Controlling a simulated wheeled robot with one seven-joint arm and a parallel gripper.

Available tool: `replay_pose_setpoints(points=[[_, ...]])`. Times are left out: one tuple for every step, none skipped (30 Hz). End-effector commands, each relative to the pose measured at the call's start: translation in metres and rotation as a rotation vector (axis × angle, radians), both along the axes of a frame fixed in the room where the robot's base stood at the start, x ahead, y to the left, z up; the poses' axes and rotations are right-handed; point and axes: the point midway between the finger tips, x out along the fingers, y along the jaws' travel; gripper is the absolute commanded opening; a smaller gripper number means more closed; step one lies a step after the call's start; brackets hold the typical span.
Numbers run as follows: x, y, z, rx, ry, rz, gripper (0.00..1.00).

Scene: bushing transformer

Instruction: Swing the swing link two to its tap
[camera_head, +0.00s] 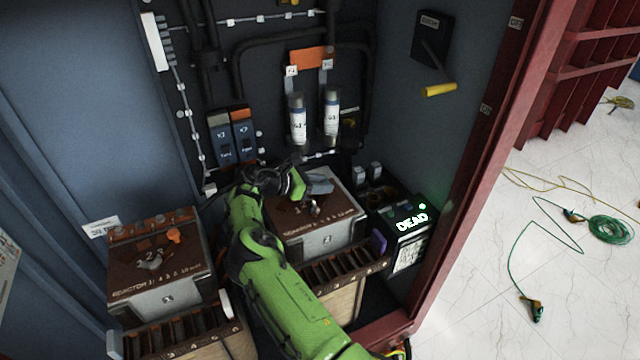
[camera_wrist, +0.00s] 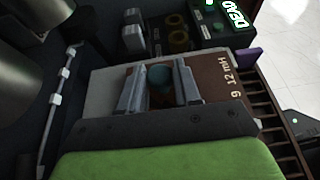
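The right reactor box (camera_head: 330,236) has a brown top with tap numbers and a front lettered "REACTOR". My gripper (camera_head: 303,187) is over this top and hides much of it. In the wrist view my gripper (camera_wrist: 157,72) is open, with one finger on each side of a dark teal round knob (camera_wrist: 160,80). Narrow gaps seem to show beside the knob, so it does not look clamped. The left reactor box (camera_head: 160,268) has a similar brown top with an orange knob (camera_head: 174,235) near its right side and a metal pivot (camera_head: 155,258). I cannot tell from the small plates which link is two.
A black box with a lit green "DEAD" sign (camera_head: 411,222) stands right of the right reactor. Slotted racks (camera_head: 345,268) lie in front of the reactors. Fuse cylinders (camera_head: 298,118) and a yellow-handled lever (camera_head: 438,90) are on the walls. A red frame post (camera_head: 470,150) bounds the right.

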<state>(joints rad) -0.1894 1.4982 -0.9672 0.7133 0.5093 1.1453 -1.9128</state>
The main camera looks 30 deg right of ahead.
Motion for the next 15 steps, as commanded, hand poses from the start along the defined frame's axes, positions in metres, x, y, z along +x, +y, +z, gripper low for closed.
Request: replay_pose_setpoints(points=[[-0.001,-0.001,0.000,0.000,0.001,-0.004,0.40],[-0.001,-0.001,0.000,0.000,0.001,-0.004,0.45],[-0.001,-0.001,0.000,0.000,0.000,-0.003,0.51],[-0.001,-0.001,0.000,0.000,0.001,-0.003,0.54],[-0.001,-0.001,0.000,0.000,0.001,-0.002,0.54],[-0.001,-0.001,0.000,0.000,0.001,-0.002,0.54],[0.000,-0.001,0.000,0.000,0.001,-0.002,0.54],[0.000,-0.001,0.000,0.000,0.000,-0.001,0.54],[0.000,0.000,0.000,0.000,0.000,-0.001,0.54],[0.000,0.000,0.000,0.000,0.000,-0.001,0.54],[0.000,0.000,0.000,0.000,0.000,-0.001,0.54],[0.000,0.001,0.000,0.000,0.001,0.000,0.54],[0.001,0.002,0.001,0.000,0.001,0.001,0.54],[0.001,0.005,0.002,0.000,0.000,0.002,0.54],[0.002,0.011,0.005,0.000,0.000,0.004,0.54]])
